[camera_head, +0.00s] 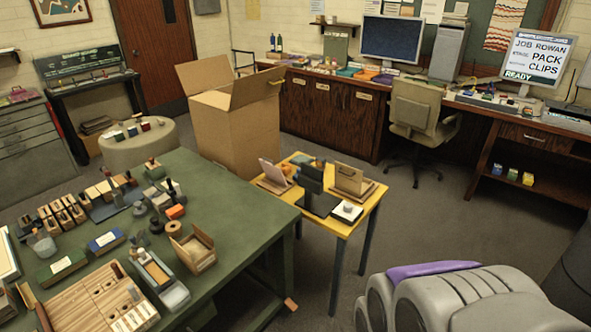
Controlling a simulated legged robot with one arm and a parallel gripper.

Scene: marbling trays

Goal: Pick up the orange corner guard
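Two small orange things show, and I cannot tell for certain which is the corner guard. One orange piece (290,304) is low down near the floor, at the end of the green table's lower frame. The other is a small orange block (175,211) on top of the green table (235,212), near its middle, beside dark round rolls. Both are small in the picture and their exact shape is unclear. Nothing holds either of them. No gripper fingers show in this view.
A yellow table (340,226) with stands and a white pad is right of the green table. A large open cardboard box (238,130) stands behind. An office chair (415,113) is by the long desk. Grey floor (430,225) is free right of the yellow table.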

